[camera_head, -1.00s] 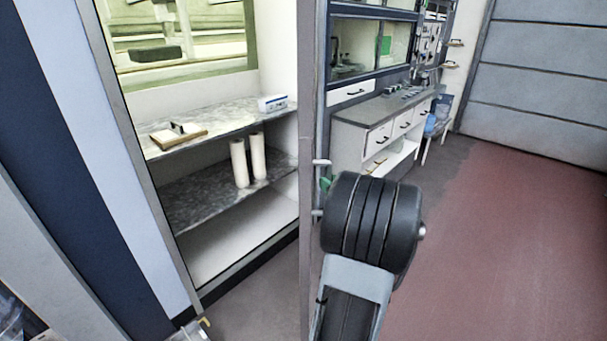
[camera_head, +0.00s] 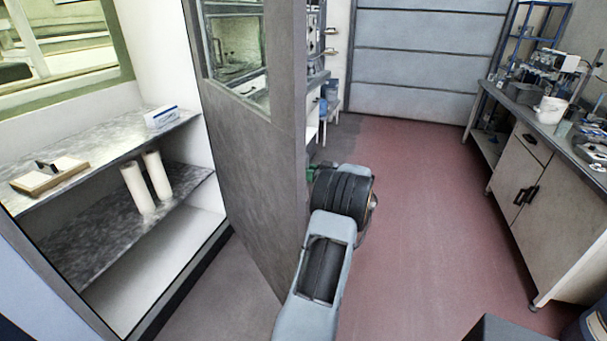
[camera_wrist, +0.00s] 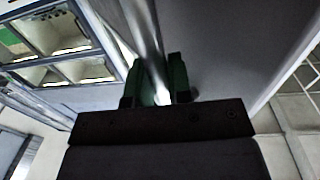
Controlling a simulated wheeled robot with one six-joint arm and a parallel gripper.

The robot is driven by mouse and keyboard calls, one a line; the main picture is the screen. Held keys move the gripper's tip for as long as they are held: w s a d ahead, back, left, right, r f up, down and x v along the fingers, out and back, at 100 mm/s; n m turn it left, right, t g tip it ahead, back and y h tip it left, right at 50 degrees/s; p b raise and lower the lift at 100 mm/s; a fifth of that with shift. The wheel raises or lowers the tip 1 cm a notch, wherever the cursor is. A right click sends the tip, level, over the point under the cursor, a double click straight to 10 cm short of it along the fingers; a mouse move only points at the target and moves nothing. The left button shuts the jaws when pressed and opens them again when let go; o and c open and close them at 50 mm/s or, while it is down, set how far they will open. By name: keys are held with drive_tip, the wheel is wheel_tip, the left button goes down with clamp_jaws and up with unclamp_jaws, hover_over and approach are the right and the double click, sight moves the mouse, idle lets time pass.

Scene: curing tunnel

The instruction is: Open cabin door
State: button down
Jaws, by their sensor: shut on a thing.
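The cabin door (camera_head: 255,165) is a grey panel with a window in its upper part. It stands swung out from the cabin, with a gap between it and the shelved interior. In the wrist view the door's grey face (camera_wrist: 235,45) lies behind a pale upright bar handle (camera_wrist: 146,30). My gripper (camera_wrist: 157,84) has green fingers on both sides of this bar and is shut on it. In the head view only a little green of my gripper (camera_head: 311,173) shows beside the door's edge. My dark wrist hides the rest of the gripper and most of the handle.
Inside the cabin, a marbled shelf (camera_head: 85,160) holds a small box (camera_head: 161,117) and a clipboard-like item (camera_head: 48,175). Two white rolls (camera_head: 146,183) stand below. A cluttered workbench (camera_head: 550,190) with cabinet doors is at the right. The reddish floor (camera_head: 420,200) between is clear.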

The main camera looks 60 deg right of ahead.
drive_tip(key=shift+r, duration=0.2)
drive_tip(key=c, duration=1.5)
unclamp_jaws()
drive_tip(key=o, duration=0.3)
drive_tip(key=shift+w+f, duration=0.1)
drive_tip(key=shift+w, duration=0.15)
drive_tip(key=shift+o, duration=0.6)
drive_tip(key=shift+s, duration=0.1)
drive_tip(key=shift+s+d, duration=0.1)
drive_tip(key=shift+f, duration=0.1)
drive_tip(key=s+d+b, duration=0.2)
drive_tip(key=s, duration=1.1)
drive_tip(key=shift+s, duration=0.35)
